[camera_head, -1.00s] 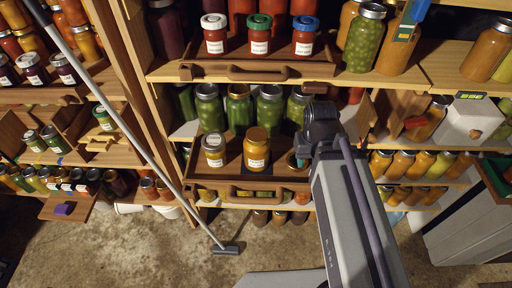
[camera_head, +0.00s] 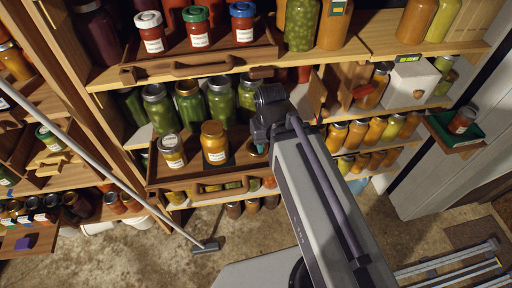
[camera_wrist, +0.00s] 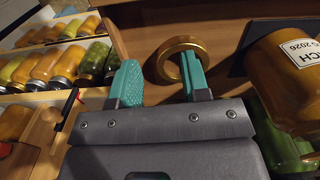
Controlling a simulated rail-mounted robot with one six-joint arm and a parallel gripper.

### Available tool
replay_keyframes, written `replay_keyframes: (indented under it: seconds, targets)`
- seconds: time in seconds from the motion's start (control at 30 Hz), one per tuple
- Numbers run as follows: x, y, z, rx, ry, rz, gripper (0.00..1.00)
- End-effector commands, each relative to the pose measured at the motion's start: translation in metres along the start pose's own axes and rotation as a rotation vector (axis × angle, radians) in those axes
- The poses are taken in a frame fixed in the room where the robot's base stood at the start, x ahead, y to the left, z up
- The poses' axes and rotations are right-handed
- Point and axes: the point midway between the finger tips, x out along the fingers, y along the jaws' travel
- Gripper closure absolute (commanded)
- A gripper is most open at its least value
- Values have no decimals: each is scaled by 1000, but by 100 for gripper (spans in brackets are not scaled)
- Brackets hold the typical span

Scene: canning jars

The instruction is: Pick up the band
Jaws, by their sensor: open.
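A gold ring-shaped band (camera_wrist: 160,62) lies on the wooden tray surface (camera_wrist: 140,38) in the wrist view. My gripper (camera_wrist: 158,78) is open, with two teal fingers. The right finger overlaps the band's opening and right side, and the left finger is outside, to the left of the band. I cannot tell whether the right finger is inside the band or above it. In the head view my gripper (camera_head: 258,147) is low over the right part of the tray, and the band there is too hidden to make out.
A yellow jar (camera_head: 214,143) and a white-labelled jar (camera_head: 172,152) stand on the tray left of my gripper. Green jars (camera_head: 188,104) stand behind. A shelf with red, green and blue-lidded jars (camera_head: 198,28) is above. An orange jar (camera_wrist: 285,75) is close at right in the wrist view.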

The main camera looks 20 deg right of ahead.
Motion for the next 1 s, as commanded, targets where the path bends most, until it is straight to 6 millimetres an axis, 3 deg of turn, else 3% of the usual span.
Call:
replay_keyframes:
  seconds: [0.2,0.8,1.0]
  targets:
    - [0,0,0,0,0,0,57]
    - [0,0,0,0,0,0,0]
    - [0,0,0,2,0,0,0]
